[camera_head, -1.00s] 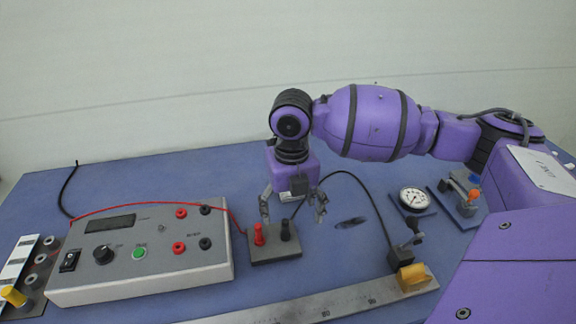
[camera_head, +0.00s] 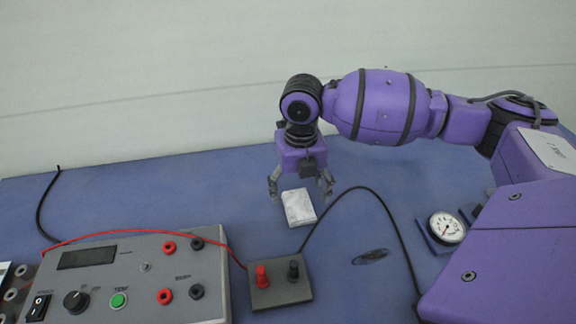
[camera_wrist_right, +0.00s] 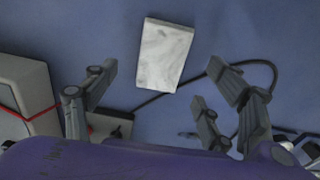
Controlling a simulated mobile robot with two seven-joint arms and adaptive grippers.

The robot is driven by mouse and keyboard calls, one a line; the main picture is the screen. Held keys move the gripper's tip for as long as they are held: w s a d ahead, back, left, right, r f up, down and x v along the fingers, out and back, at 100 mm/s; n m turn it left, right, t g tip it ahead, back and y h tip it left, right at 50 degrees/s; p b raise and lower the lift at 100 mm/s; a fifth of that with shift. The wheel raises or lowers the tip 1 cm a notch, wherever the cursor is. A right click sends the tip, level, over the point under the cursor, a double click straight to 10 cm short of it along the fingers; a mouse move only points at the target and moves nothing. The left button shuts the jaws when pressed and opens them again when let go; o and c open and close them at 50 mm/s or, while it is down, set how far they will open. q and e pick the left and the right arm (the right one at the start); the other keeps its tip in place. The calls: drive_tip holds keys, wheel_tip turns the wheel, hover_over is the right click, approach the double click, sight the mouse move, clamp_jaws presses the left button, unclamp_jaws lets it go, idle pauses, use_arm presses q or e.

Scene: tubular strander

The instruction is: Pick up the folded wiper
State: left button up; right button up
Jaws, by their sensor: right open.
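The folded wiper (camera_head: 298,208) is a small white, slightly wrinkled rectangle lying flat on the blue table. It also shows whole in the right wrist view (camera_wrist_right: 164,54). My right gripper (camera_head: 299,190) is open and empty, with its fingers apart just behind the wiper in the head view. In the right wrist view, the wiper lies beyond the gap between the open fingertips (camera_wrist_right: 163,72). Touching is not visible there. My left gripper is not in view.
A grey test box (camera_head: 130,282) with a red lead stands at the left. A terminal block (camera_head: 281,291) with red and black posts sits in front of the wiper. A black cable (camera_head: 345,200) runs close to the wiper's right. A gauge (camera_head: 446,228) stands at the right.

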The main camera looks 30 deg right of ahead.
sight(299, 204)
drive_tip(key=f, duration=0.4)
drive_tip(key=shift+d+f, duration=0.2)
drive_tip(key=shift+f, duration=0.2)
drive_tip(key=shift+c, duration=0.6)
drive_tip(key=shift+r, duration=0.1)
drive_tip(key=c, duration=1.1)
